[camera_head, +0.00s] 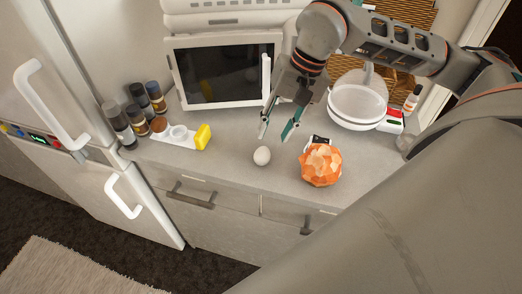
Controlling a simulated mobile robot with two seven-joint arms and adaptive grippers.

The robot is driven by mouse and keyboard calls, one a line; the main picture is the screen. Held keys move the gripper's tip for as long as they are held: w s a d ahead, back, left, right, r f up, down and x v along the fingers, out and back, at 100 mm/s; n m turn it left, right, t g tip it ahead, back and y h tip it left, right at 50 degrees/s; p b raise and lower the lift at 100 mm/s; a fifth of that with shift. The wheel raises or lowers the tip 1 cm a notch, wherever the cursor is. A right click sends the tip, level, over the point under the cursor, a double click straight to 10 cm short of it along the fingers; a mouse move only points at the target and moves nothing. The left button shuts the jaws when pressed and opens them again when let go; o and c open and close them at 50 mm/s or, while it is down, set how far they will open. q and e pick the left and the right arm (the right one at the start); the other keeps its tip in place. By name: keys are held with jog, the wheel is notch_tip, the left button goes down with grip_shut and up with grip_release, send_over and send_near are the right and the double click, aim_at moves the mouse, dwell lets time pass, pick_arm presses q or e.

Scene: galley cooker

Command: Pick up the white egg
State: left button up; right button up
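The white egg (262,156) lies on the grey counter (230,168), near its front edge. My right gripper (276,134) hangs above the counter, just behind and slightly to the right of the egg in the picture. Its two fingers with teal pads are spread apart with nothing between them. The egg appears apart from the fingers and is fully visible. My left gripper is not in view.
An orange faceted object (321,165) stands right of the egg. A yellow sponge (203,136) and several spice jars (138,120) are to the left. A microwave (222,72) stands behind. A white bowl (357,102) sits at the right.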

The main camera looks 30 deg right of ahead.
aim_at(265, 150)
jog(key=x, duration=0.2)
jog(key=shift+a+f, duration=0.15)
jog(key=shift+f, duration=0.15)
jog(key=shift+p+x, duration=0.4)
jog(key=shift+x, duration=2.1)
jog(key=shift+a, duration=0.1)
jog(key=c, duration=0.4)
jog(key=shift+o, duration=0.2)
jog(key=shift+r, duration=0.1)
